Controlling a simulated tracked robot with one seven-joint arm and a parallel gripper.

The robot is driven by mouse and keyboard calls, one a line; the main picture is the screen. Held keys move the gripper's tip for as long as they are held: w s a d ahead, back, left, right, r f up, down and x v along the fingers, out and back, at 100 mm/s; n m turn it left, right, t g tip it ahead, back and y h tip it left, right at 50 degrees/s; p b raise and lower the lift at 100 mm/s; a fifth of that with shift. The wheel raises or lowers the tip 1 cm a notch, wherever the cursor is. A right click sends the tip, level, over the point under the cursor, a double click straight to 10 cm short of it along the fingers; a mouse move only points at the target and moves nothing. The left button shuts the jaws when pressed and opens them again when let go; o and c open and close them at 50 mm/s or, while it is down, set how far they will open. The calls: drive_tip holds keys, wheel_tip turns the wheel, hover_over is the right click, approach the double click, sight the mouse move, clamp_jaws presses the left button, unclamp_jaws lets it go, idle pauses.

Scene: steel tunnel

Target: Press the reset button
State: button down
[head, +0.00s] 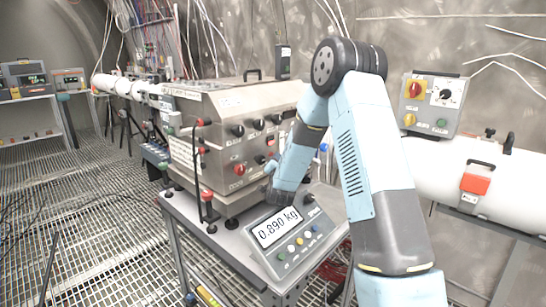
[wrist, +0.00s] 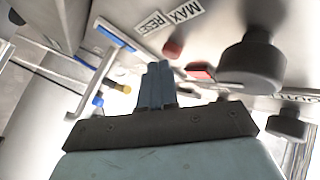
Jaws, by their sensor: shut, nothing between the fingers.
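In the wrist view a small red button (wrist: 173,48) sits on the pale panel beside a label reading "RESE", its end cut off or hidden. My gripper (wrist: 158,68) is shut and empty, its fingertips just below the red button in the picture. A gap shows between them in the picture; I cannot tell the depth. In the head view the steel box's front panel (head: 222,155) carries black knobs and red controls. My wrist hangs in front of the panel's right part, and the fingertips are not clear there. I cannot tell which red control there is the button.
Close by in the wrist view are a large black knob (wrist: 250,65), a second knob (wrist: 285,122), a red part (wrist: 200,70) and a metal handle (wrist: 100,75). A scale display (head: 279,228) reading 0.890 kg stands below my wrist in the head view.

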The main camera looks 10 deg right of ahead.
drive_tip(key=shift+w+a, duration=0.1)
drive_tip(key=shift+a, duration=0.05)
drive_tip(key=shift+w+a+r, duration=0.1)
drive_tip(key=shift+w, duration=0.05)
idle(0.4)
idle(0.3)
drive_tip(key=shift+s+d, duration=0.25)
drive_tip(key=shift+s, duration=0.2)
drive_tip(key=shift+s+d, duration=0.9)
drive_tip(key=shift+s, duration=0.3)
drive_tip(key=shift+s+d, duration=0.9)
drive_tip(key=shift+s, duration=0.25)
